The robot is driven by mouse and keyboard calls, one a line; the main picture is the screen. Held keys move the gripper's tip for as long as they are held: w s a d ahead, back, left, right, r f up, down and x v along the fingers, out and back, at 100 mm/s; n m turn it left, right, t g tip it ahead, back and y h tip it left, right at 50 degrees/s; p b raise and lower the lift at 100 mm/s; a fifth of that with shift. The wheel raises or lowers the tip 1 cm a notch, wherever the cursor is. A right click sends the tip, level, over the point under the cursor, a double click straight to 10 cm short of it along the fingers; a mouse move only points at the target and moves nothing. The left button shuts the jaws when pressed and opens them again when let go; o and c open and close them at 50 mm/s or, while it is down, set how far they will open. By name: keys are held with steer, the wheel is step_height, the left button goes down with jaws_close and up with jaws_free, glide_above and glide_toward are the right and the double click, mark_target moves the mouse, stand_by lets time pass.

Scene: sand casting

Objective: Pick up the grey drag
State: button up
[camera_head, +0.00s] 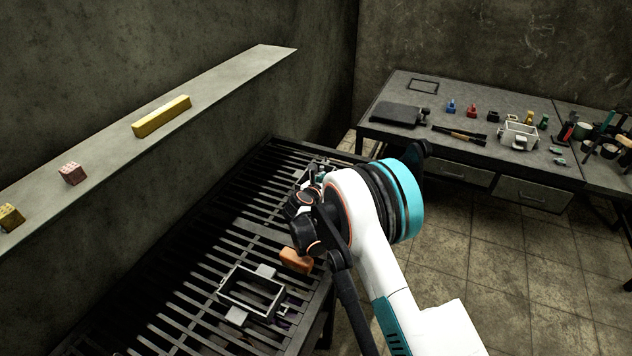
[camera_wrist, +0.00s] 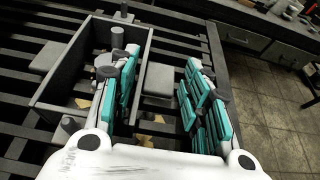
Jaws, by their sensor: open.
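A grey rectangular open frame, which looks like the drag, fills the left of the wrist view (camera_wrist: 50,62) on the dark slatted bench. It has side lugs, one of which (camera_wrist: 157,80) lies between my fingers in the picture. My gripper (camera_wrist: 160,85) is open, with teal-padded fingers. The left finger overlaps the frame's right wall and opening; the right finger is outside it. Contact cannot be told. In the head view my gripper (camera_head: 312,178) covers most of a grey frame at the bench's far end. A second grey frame (camera_head: 250,292) lies nearer on the bench.
The slatted bench (camera_head: 225,243) stands along the wall below a ledge (camera_head: 110,140) with a yellow bar (camera_head: 161,116). An orange-brown block (camera_head: 296,261) shows below my wrist. A far table (camera_head: 400,142) holds tools and a light frame (camera_head: 518,134). Tiled floor is clear at right.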

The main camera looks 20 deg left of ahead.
steer(key=b+x, duration=0.1)
steer(key=x, duration=0.3)
steer(key=shift+w+f, duration=0.15)
steer(key=shift+w, duration=0.2)
steer(key=c, duration=0.9)
